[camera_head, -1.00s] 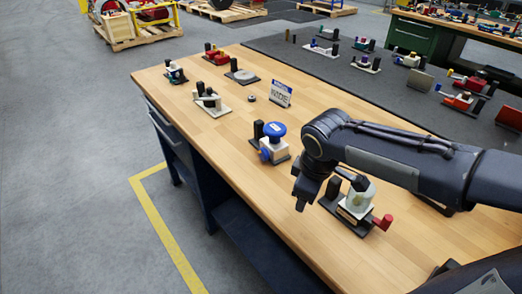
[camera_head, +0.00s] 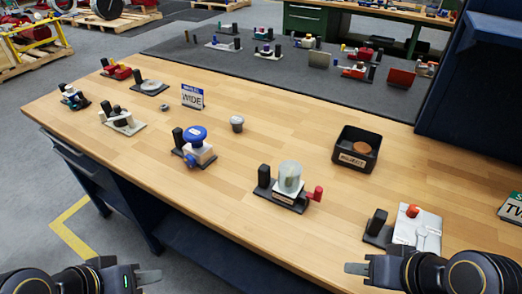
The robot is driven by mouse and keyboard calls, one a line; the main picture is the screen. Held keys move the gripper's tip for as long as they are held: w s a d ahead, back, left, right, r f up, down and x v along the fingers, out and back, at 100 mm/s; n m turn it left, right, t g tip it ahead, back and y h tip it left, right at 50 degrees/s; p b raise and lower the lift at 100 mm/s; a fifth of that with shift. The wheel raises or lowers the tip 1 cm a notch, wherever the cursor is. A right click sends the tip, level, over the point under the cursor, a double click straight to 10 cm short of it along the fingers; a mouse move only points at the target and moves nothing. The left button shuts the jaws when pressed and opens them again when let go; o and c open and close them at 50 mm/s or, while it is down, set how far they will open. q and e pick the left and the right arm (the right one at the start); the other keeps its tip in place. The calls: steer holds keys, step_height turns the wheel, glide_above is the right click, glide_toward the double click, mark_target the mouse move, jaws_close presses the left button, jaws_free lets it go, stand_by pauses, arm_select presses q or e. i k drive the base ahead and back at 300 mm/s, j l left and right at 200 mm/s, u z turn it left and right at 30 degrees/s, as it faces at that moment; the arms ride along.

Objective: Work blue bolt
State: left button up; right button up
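A valve unit (camera_head: 196,151) stands on a dark base plate on the wooden bench, left of centre. It has a white body, a round blue knob (camera_head: 194,133) on top and a blue bolt-like part (camera_head: 191,161) low on its near left side. A black post stands beside it on the same plate. My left gripper (camera_head: 148,276) is at the bottom left edge, well short of the unit. My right gripper (camera_head: 357,268) is at the bottom right. Both are apart from the unit, and their finger gaps are unclear.
Right of the unit stand a grey cup (camera_head: 237,124), a clear-domed unit with a red handle (camera_head: 290,178) and a black bin (camera_head: 356,149). A "WIDE" sign (camera_head: 192,97) is behind. A white panel with a red knob (camera_head: 417,229) is near my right gripper. The bench front centre is clear.

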mark_target(190, 160)
steer(key=i+j+z, duration=0.1)
steer(key=j+z, duration=0.2)
steer(key=z, duration=0.2)
steer(key=j+z, duration=0.35)
steer(key=z, duration=0.15)
steer(key=j+z, duration=0.75)
steer(key=z, duration=0.2)
steer(key=k+j+z, duration=0.15)
steer(key=j+z, duration=0.15)
steer(key=z, duration=0.2)
